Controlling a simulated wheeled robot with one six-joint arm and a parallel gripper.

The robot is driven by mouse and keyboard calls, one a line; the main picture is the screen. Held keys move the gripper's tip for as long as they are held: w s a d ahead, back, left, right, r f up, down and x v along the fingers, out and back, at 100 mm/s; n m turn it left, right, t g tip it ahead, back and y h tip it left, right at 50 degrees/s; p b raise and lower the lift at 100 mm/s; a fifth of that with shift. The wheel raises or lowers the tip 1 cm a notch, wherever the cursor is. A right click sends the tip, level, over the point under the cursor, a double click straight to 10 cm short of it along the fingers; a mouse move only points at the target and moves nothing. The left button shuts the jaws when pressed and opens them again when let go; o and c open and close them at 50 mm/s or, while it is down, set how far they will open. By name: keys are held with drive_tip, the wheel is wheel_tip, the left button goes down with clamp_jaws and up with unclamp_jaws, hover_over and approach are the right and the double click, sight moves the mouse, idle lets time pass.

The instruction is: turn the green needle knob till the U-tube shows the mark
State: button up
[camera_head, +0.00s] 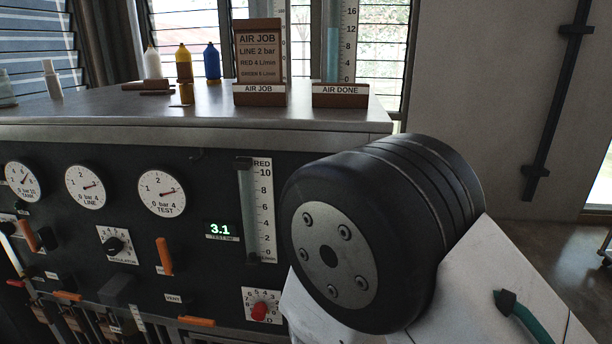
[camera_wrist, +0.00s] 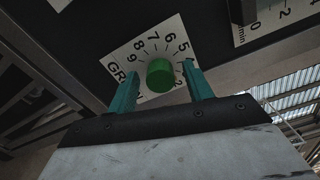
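The green needle knob (camera_wrist: 160,74) sits on a white dial plate (camera_wrist: 147,47) with numbers around it in the wrist view. My gripper (camera_wrist: 161,68) has its two teal fingers apart, one on each side of the knob, with a small gap on both sides. In the head view my arm hides the green knob and the gripper fingers. A tall scaled tube (camera_head: 334,50) with pale blue liquid stands behind the AIR DONE sign (camera_head: 340,89); I take it for the U-tube. A second scaled column is partly hidden by the AIR JOB card (camera_head: 258,50). The target mark is unclear.
The dark panel carries gauges (camera_head: 162,193), a green readout (camera_head: 221,229) of 3.1, the RED flow tube (camera_head: 245,209) and a red knob (camera_head: 260,311). Several bottles (camera_head: 184,64) stand on the bench top (camera_head: 120,102). Another scale plate (camera_wrist: 268,17) is close to the green knob.

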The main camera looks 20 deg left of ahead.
drive_tip(key=s+d+m, duration=0.2)
drive_tip(key=s+m, duration=0.8)
drive_tip(key=m, duration=0.5)
drive_tip(key=x, duration=1)
drive_tip(key=shift+w+d, duration=0.2)
drive_tip(key=shift+d, duration=0.05)
clamp_jaws()
